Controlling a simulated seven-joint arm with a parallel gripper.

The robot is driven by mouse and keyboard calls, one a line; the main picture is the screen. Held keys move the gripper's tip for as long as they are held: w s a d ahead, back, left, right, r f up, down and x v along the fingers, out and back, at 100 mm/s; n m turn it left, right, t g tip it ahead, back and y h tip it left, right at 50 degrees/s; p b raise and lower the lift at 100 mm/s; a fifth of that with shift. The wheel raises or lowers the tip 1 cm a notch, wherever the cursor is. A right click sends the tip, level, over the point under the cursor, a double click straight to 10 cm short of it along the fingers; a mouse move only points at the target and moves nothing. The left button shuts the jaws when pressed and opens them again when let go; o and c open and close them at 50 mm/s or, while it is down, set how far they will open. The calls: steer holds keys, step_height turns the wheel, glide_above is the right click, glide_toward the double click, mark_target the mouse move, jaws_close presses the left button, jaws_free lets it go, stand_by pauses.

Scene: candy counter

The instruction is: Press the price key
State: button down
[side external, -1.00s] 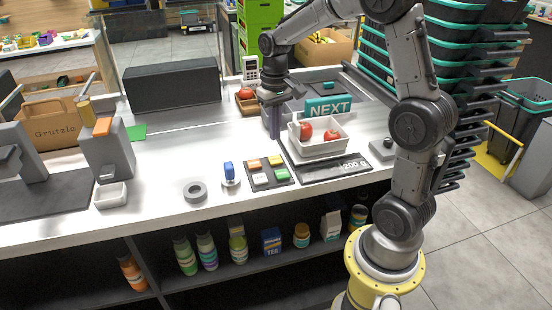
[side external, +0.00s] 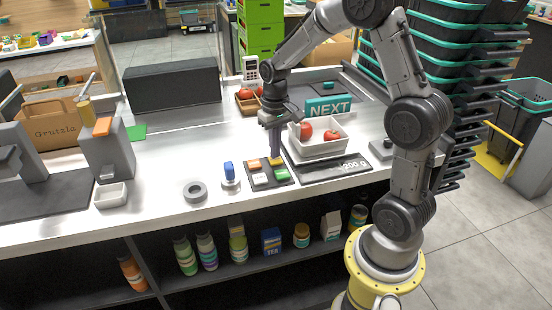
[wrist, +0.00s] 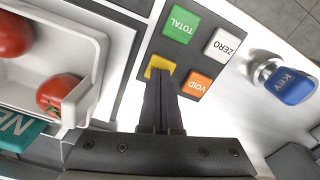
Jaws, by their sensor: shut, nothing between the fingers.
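A dark keypad (side external: 268,184) lies on the white counter. In the wrist view it carries a green TOTAL key (wrist: 181,24), a white ZERO key (wrist: 222,45), an orange VOID key (wrist: 198,82) and a yellow key (wrist: 155,63). My gripper (side external: 275,156) points down with its fingers together and empty. In the wrist view its fingertips (wrist: 160,74) overlap the yellow key and hide its lower part and any label. In the side view the tips are at the yellow key; I cannot tell whether they press it.
A white tray (side external: 320,151) with red tomatoes stands close to the right of my gripper. A black scale strip (side external: 325,173) reads 200 g. A blue-tagged key (wrist: 292,86) stands beside the keypad, with a grey ring (side external: 195,190) farther left. A teal NEXT sign (side external: 328,106) is behind the tray.

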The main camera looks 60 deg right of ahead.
steer(key=shift+f, duration=0.5)
steer(key=shift+r, duration=3.55)
steer(key=shift+a, duration=0.1)
steer(key=s+a+r+n+t, duration=0.3)
steer(key=s+a+r, duration=0.2)
steer(key=a+r, duration=0.45)
steer(key=s+a+f+n+t, duration=0.2)
steer(key=s+a, duration=0.2)
steer(key=s, duration=0.9)
steer(key=shift+t, duration=0.3)
